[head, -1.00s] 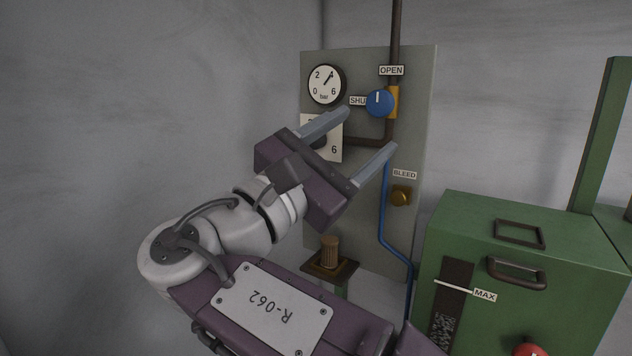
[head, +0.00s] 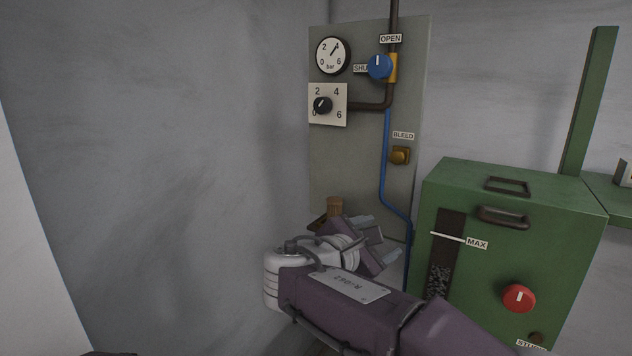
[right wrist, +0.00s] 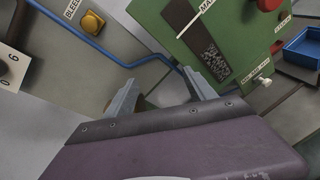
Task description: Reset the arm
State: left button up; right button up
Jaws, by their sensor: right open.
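My right arm (head: 350,290) is folded low in front of me. Its gripper (head: 381,238) is open and empty, below the grey panel (head: 345,160) and just left of the green machine (head: 510,240). In the right wrist view both fingers of the right gripper (right wrist: 160,78) stand apart with nothing between them. My left gripper is not in view.
The panel carries a round gauge (head: 333,55), a black knob (head: 322,104), a blue knob (head: 379,67) and a brass bleed button (head: 400,155). A blue hose (head: 386,170) runs down beside the gripper. Open wall lies left.

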jog(key=s+d+f+m+g+y+b, duration=0.2)
jog(key=f+m+g, duration=0.1)
jog(key=f, duration=0.8)
jog(key=s+d+f+m+g+y+b, duration=0.1)
jog(key=s+d+f+m+g+b, duration=0.15)
jog(key=f, duration=0.85)
jog(key=s+d+f+m+g+y+b, duration=0.2)
jog(key=s+f+g, duration=0.1)
jog(key=f, duration=0.7)
pick_arm(q)
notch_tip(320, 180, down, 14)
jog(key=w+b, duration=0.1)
jog(key=b, duration=0.4)
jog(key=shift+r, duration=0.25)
pick_arm(e)
jog(key=s+f+m+g+y, duration=0.1)
jog(key=s+f+m+y, duration=0.1)
jog(key=s+f+m, duration=0.3)
jog(key=s+f+m+g+y, duration=0.1)
jog(key=s+f+m+y, duration=0.1)
jog(key=s+f+m, duration=0.4)
notch_tip(320, 180, down, 6)
jog(key=m, duration=0.3)
jog(key=shift+s+a+r+y, duration=0.2)
jog(key=shift+s+y, duration=0.1)
jog(key=shift+y, duration=0.1)
